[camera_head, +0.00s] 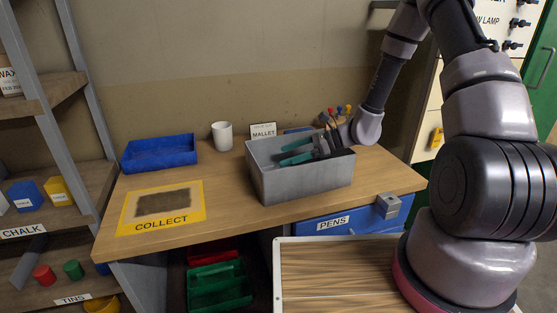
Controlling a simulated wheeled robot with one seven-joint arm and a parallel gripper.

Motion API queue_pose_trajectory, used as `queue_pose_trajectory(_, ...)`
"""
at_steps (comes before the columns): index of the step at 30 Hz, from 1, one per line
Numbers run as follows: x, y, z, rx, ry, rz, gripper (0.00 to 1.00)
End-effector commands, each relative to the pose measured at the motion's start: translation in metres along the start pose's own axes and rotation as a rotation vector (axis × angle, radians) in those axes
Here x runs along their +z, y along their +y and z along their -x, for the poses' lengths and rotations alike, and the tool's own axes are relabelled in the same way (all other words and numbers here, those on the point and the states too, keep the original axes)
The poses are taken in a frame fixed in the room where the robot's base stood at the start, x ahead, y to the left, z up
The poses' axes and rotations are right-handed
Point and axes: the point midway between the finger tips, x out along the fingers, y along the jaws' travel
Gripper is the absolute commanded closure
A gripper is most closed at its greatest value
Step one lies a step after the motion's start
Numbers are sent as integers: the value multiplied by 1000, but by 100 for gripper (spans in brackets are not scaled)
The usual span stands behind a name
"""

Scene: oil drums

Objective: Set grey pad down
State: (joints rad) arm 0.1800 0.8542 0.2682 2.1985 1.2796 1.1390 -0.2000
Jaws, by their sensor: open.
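My gripper (322,148) is at the end of my arm, over the right part of a grey metal bin (287,185) on the wooden bench. Its fingers are dark and point into the bin; the jaws are open. Teal-handled tools (296,152) lie in the bin close to the fingers. I cannot clearly make out a grey pad; the bin's front wall hides its floor. A yellow-bordered mat (192,214) marked COLLECT lies flat at the bench's front left, with a dark, worn-looking patch in its middle.
A blue tray (160,154) and a white cup (222,136) stand behind the mat. A MALLET card (263,131) stands behind the bin. Shelves (60,190) stand at left.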

Motion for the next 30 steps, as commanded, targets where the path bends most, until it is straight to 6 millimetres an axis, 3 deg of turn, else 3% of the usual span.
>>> queue_pose_trajectory(3, 0, -1, 29, -4, 1, 0, 0)
queue_pose_trajectory(9, 0, 0, 63, -2, 0, 0, 0)
queue_pose_trajectory(20, 4, 1, 81, 7, 8, 17, 0)
queue_pose_trajectory(23, 18, 5, 89, 27, 41, 80, 0)
queue_pose_trajectory(30, 82, 37, 131, 132, 238, 412, 0)
